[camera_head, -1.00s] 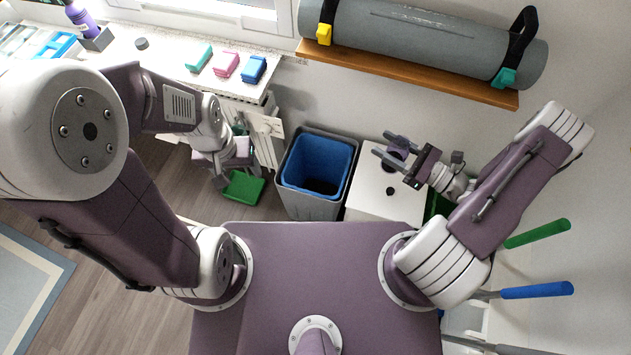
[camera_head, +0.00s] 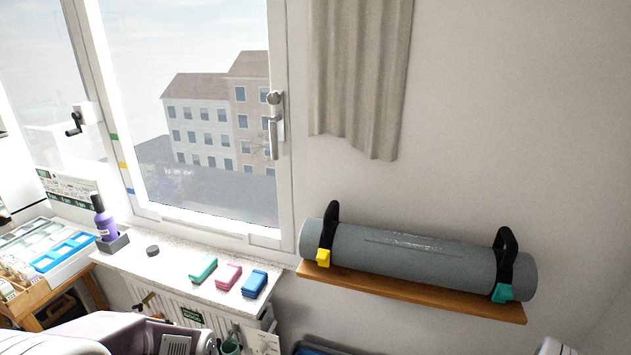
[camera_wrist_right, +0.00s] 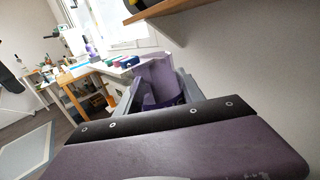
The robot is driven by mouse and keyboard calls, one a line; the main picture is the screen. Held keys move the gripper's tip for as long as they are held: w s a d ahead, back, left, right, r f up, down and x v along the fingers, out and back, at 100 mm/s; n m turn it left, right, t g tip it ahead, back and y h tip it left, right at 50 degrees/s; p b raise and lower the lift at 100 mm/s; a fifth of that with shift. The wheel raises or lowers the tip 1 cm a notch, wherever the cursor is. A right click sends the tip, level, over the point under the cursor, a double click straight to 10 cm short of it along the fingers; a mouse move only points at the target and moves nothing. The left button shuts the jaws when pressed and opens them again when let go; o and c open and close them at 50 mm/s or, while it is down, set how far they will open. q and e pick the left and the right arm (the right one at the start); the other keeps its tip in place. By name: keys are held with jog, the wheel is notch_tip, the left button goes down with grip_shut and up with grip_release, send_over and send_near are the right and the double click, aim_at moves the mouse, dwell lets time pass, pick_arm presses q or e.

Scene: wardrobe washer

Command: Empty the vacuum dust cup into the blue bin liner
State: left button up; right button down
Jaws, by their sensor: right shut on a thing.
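In the right wrist view my right gripper (camera_wrist_right: 160,88) is shut on a purple piece (camera_wrist_right: 152,72), which I take to be the dust cup. Its grey fingers stand on either side of the piece, and the black and purple gripper body hides its lower part. Whether the cup holds dust cannot be seen. In the head view only a sliver of the blue bin liner (camera_head: 312,350) shows at the bottom edge, inside the dark bin rim. My left gripper is below the head view; only part of my left arm shows at the bottom left.
A wooden wall shelf (camera_head: 420,291) holds a rolled grey mat (camera_head: 410,258) with black straps. Teal, pink and blue folded cloths (camera_head: 228,277) lie on the windowsill (camera_head: 175,262), near a purple bottle (camera_head: 104,222). A window (camera_head: 200,120) is behind.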

notch_tip(320, 180, up, 6)
jog(key=p, duration=0.5)
jog(key=shift+r, duration=0.1)
jog(key=shift+f, duration=0.4)
notch_tip(320, 180, up, 6)
jog(key=p, duration=0.5)
jog(key=shift+r+p, duration=0.2)
jog(key=shift+p, duration=0.2)
notch_tip(320, 180, down, 6)
jog(key=b, duration=0.5)
jog(key=shift+r, duration=0.15)
jog(key=shift+r+p, duration=0.3)
